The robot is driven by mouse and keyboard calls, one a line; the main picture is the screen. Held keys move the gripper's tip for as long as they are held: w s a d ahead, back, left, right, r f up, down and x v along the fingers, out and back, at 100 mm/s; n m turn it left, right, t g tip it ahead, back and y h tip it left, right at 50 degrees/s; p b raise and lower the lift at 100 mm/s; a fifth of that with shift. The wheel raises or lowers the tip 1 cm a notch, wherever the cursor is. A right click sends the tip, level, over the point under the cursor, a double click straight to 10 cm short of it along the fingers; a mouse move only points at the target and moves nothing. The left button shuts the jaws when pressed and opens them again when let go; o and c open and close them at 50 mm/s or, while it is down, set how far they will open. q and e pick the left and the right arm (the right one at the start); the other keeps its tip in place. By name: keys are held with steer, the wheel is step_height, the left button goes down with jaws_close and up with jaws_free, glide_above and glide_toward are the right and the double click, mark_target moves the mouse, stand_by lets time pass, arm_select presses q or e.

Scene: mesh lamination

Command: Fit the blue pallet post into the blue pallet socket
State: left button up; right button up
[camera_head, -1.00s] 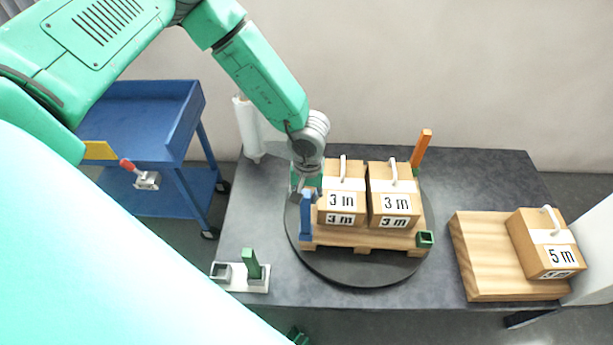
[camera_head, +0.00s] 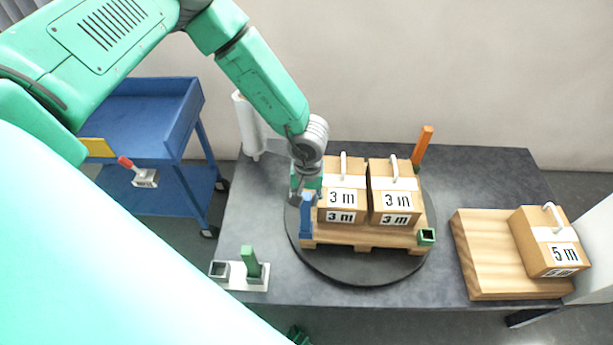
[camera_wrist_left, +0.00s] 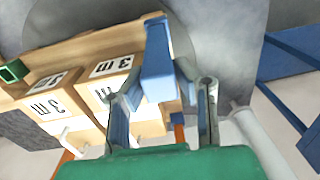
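The blue pallet post (camera_head: 306,219) stands upright at the front left corner of the wooden pallet (camera_head: 365,238). It also shows in the left wrist view (camera_wrist_left: 157,62), with its near end between the fingers. My left gripper (camera_head: 301,196) is at the post's upper part; in the left wrist view its two fingers (camera_wrist_left: 160,90) lie close along both sides of the post and appear shut on it. The blue pallet socket cannot be made out; the post's foot is at the pallet corner, and I cannot tell how deep it sits. My right gripper is not identifiable.
Two 3 m boxes (camera_head: 341,205) (camera_head: 394,206) stand on the pallet, on a dark turntable (camera_head: 360,275). An orange post (camera_head: 422,147) and a green socket (camera_head: 426,237) mark other corners. A green post (camera_head: 250,262) stands front left. A wooden board (camera_head: 480,255) carries a 5 m box.

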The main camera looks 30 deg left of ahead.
arm_select(q)
steer(key=o, duration=0.5)
steer(key=shift+r, duration=0.1)
step_height(320, 180, up, 12)
steer(key=shift+w, duration=0.15)
steer(key=shift+d, duration=0.1)
steer(key=shift+f, duration=0.2)
